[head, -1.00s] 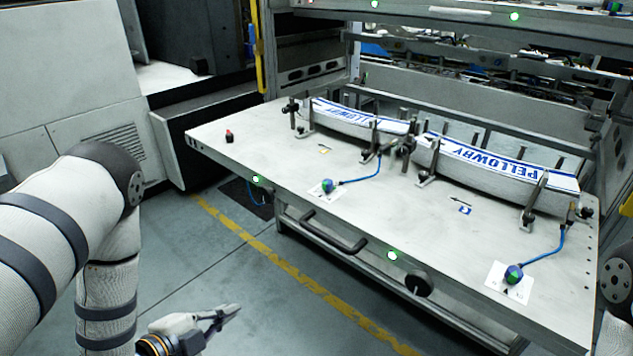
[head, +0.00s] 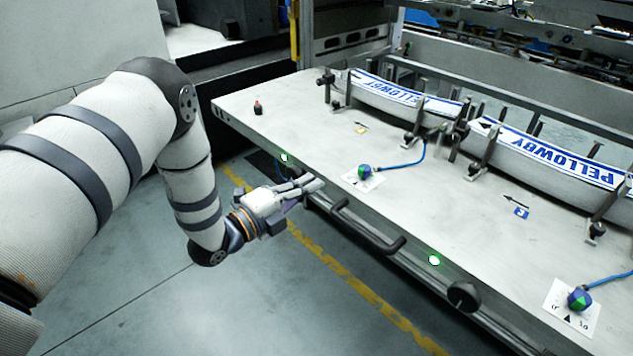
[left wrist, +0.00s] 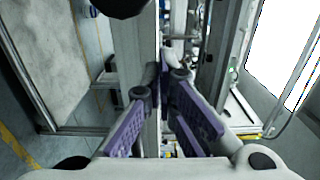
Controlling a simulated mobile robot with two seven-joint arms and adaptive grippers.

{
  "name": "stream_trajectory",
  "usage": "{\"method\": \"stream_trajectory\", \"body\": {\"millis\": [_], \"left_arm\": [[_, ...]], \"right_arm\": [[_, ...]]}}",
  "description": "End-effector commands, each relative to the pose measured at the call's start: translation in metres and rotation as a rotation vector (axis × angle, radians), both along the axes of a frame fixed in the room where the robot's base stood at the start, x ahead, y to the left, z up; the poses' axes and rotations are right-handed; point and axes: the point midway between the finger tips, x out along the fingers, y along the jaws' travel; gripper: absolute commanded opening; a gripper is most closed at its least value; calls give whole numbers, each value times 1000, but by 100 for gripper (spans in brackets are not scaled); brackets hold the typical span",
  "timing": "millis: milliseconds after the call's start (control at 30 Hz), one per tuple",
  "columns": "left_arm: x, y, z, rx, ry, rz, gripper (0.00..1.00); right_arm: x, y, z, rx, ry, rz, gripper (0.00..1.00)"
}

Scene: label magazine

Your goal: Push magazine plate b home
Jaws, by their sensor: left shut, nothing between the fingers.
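The wide pale magazine plate (head: 410,215) sticks out toward me from the machine frame in the head view. I cannot read a letter naming it. A dark bar handle (head: 375,232) and a black round knob (head: 463,295) are on its front edge. My left gripper (head: 318,184) is shut and empty, near the plate's front edge just left of the handle. Contact with the plate cannot be told. In the left wrist view its purple-padded fingers (left wrist: 165,78) converge toward their tips. My right gripper is not in view.
Curved label stacks marked PELLOWBY (head: 570,160) stand between dark posts along the plate's back. The yellow-striped floor (head: 345,285) in front is clear.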

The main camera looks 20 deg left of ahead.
Motion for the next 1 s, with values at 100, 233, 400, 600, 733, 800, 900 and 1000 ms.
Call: {"method": "stream_trajectory", "body": {"millis": [100,233,400,600,733,800,900,1000], "left_arm": [[13,-5,-1,0,0,0,0],[19,-8,0,0,0,0,0],[20,-8,1,0,0,0,0],[20,-8,0,0,0,0,0],[26,-11,-1,0,1,-1,0],[33,-14,-2,-1,1,-1,0],[48,-21,-3,0,-1,-2,0],[65,-28,-3,1,-1,-3,0]], "right_arm": [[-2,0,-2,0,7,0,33],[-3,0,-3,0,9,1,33],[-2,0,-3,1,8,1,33],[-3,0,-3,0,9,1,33],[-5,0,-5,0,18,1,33],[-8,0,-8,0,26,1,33],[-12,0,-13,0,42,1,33],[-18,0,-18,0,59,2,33]]}}
